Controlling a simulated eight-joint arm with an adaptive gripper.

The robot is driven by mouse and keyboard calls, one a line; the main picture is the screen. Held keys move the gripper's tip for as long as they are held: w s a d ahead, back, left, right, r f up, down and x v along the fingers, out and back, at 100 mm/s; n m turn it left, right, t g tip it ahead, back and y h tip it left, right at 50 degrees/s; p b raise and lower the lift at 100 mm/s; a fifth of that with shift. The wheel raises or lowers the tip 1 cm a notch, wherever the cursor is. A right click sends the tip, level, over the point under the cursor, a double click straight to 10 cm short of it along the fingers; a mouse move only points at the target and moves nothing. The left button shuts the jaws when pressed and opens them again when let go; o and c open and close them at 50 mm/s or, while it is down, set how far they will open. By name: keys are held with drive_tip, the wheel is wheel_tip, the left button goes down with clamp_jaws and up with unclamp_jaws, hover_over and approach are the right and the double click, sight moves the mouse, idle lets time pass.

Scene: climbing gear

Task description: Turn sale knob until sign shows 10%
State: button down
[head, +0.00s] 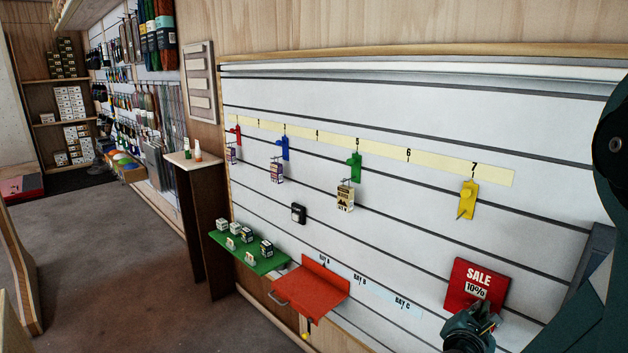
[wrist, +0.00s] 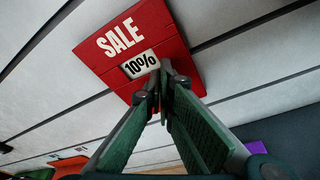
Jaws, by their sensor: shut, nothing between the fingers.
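The red SALE sign (head: 462,282) is on the white slatted wall at the lower right of the head view. It fills the upper middle of the wrist view (wrist: 95,58). Its white window (wrist: 140,64) reads 10% in both views. My gripper (head: 484,308) is at the lower right part of the sign, with its fingertips (wrist: 163,70) together just beside and below the window. The fingers are shut with nothing visible between them. The knob cannot be made out; the fingers cover that part of the sign. I cannot tell whether they touch the sign.
A red shelf (head: 318,284) and a green shelf (head: 262,260) with small boxes stand out from the wall to the left. Colored hooks, including a yellow one (head: 468,200), hang above under a numbered strip (head: 380,146). The wall between the yellow hook and sign is clear.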

idle(0.3)
drive_tip(key=s+a, duration=0.4)
drive_tip(key=shift+s+a, duration=0.15)
idle(0.5)
